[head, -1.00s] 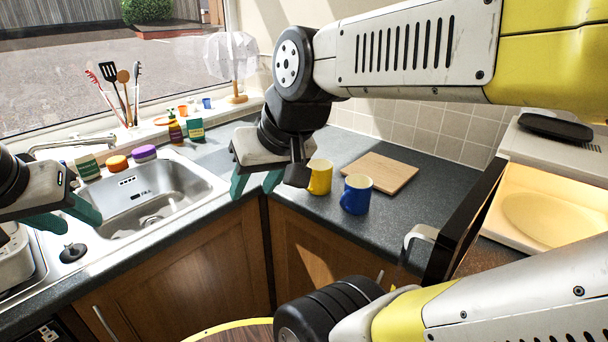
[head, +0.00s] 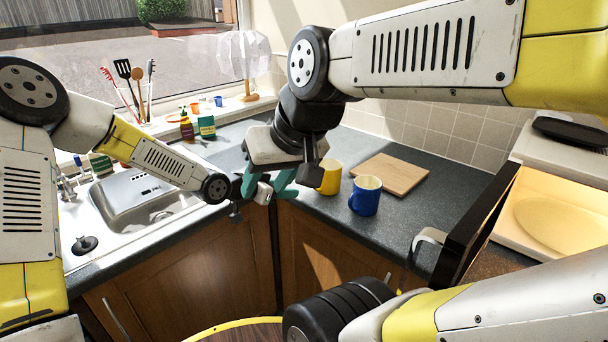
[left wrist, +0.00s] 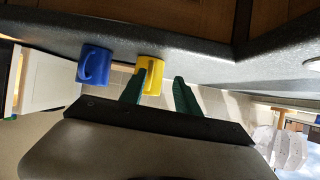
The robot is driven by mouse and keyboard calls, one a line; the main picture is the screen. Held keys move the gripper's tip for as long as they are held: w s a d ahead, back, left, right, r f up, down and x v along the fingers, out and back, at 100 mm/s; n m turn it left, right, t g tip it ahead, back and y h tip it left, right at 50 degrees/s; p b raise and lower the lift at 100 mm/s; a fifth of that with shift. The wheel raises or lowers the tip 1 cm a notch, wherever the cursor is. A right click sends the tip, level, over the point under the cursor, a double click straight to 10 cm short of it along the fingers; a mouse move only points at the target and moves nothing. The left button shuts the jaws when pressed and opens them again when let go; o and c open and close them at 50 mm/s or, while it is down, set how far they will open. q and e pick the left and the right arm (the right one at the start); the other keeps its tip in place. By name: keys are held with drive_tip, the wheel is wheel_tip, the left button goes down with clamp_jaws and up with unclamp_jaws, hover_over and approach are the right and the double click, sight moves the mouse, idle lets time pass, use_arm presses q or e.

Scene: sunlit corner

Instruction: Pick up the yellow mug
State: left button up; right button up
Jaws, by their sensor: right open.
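The yellow mug (head: 331,178) stands upright on the dark worktop, partly hidden by my right gripper in the head view. It also shows in the left wrist view (left wrist: 151,66), beyond my left gripper's fingers, one of which overlaps it. My left gripper (head: 284,190) is just left of the mug in the head view, partly covered by my right gripper. In the left wrist view its teal fingers (left wrist: 160,77) are apart with nothing between them. My right gripper (head: 268,186) is open and empty, pointing down, left of the mug in the picture.
A blue mug (head: 365,196) stands right of the yellow mug, near the worktop edge. A wooden board (head: 391,174) lies behind them. An open microwave with its dark door (head: 470,232) is at the right. The sink (head: 130,200) is at the left. My two grippers overlap closely in the head view.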

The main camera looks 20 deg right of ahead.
sight(311, 199)
use_arm(q)
drive_tip(key=shift+h, duration=0.6)
drive_tip(key=x, duration=0.3)
drive_tip(key=s+x, duration=0.1)
drive_tip(key=x, duration=0.6)
drive_tip(key=shift+s+d+r, duration=0.1)
drive_tip(key=shift+s+d, duration=0.05)
drive_tip(key=shift+d, duration=0.15)
clamp_jaws()
drive_tip(key=shift+r, duration=0.1)
